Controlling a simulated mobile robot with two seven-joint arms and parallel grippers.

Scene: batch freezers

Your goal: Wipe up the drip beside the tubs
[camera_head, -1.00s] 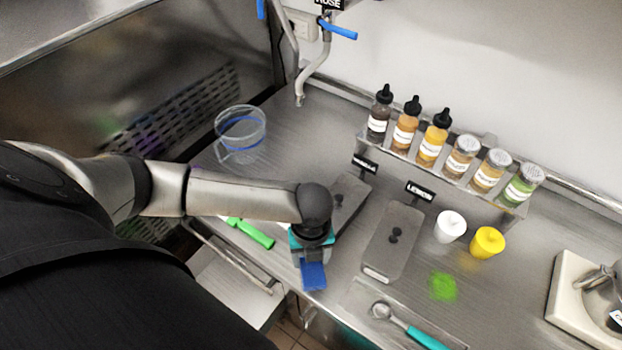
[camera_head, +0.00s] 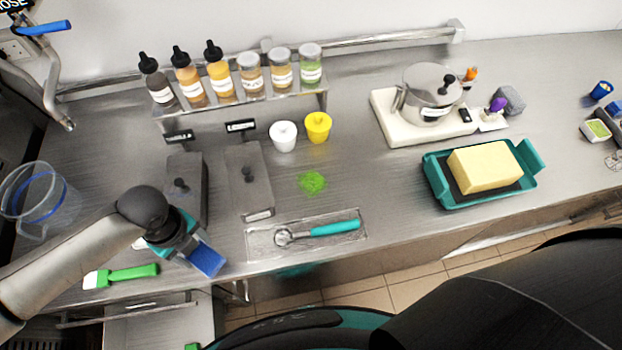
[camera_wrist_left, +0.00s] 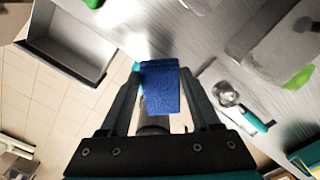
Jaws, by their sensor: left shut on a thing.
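The drip is a bright green splat (camera_head: 311,182) on the steel counter, in front of the white tub (camera_head: 283,136) and the yellow tub (camera_head: 318,127). Its green also shows at the right of the left wrist view (camera_wrist_left: 299,78). My left gripper (camera_head: 190,250) is shut on a blue sponge-like block (camera_head: 207,260), near the counter's front edge, left of the drip and apart from it. In the left wrist view the blue block (camera_wrist_left: 160,88) sits between the fingers. My right gripper is not in view.
A green-handled brush (camera_head: 132,274) lies left. A bottle rack (camera_head: 235,100) stands behind. A teal tray (camera_head: 435,180) with a yellow block is right.

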